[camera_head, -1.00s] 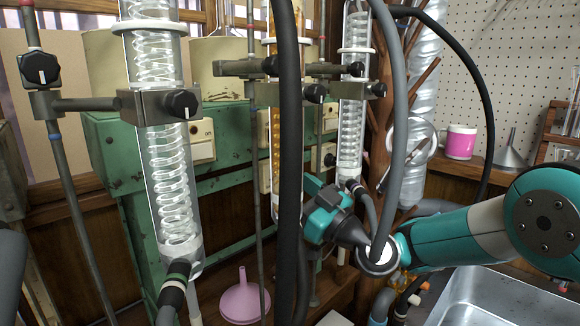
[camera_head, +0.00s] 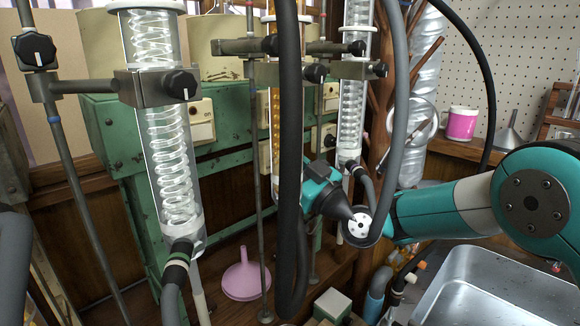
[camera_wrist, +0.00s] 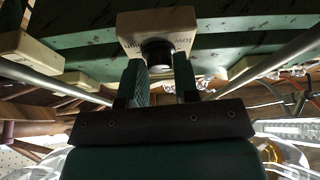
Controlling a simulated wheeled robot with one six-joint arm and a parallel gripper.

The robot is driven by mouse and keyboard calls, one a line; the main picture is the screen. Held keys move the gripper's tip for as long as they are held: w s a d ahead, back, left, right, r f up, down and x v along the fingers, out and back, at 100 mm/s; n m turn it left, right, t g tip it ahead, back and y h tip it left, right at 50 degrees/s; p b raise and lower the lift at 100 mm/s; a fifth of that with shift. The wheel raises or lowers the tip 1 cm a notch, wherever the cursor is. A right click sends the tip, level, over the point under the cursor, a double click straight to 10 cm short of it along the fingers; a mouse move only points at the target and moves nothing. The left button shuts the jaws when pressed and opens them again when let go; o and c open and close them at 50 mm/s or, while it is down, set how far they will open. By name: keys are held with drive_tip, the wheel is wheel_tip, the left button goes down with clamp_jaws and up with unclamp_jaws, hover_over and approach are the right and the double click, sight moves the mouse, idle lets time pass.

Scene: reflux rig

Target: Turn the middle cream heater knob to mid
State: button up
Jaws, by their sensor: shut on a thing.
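The middle cream heater box (camera_wrist: 157,28) fills the top centre of the wrist view, with printed letters upside down on its face. Its dark round knob (camera_wrist: 157,52) sticks out between my two fingers. My gripper (camera_wrist: 160,72) is shut on this knob, one finger on each side. The knob's pointer mark is not visible, so its setting cannot be told. In the head view the teal gripper body (camera_head: 318,186) reaches in behind the hoses. The middle box (camera_head: 265,158) shows there only as a sliver, and its knob and my fingertips are hidden.
Glass coil condensers (camera_head: 168,150) on clamp stands and a thick black hose (camera_head: 290,150) stand in front of the green rig (camera_head: 125,125). Another cream box (camera_head: 200,122) is at left. A pink funnel (camera_head: 245,276), a metal sink (camera_head: 490,295) and a pink mug (camera_head: 461,124) are nearby.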

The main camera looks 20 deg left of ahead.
drive_tip(key=m+t, duration=0.1)
drive_tip(key=m, duration=0.1)
drive_tip(key=m+t+h+p, duration=0.1)
drive_tip(key=m, duration=0.2)
drive_tip(key=shift+s+t, duration=0.1)
drive_tip(key=shift+t, duration=0.2)
drive_tip(key=o, duration=0.9)
drive_tip(key=shift+b+v, duration=8.7)
drive_tip(key=shift+b, duration=0.35)
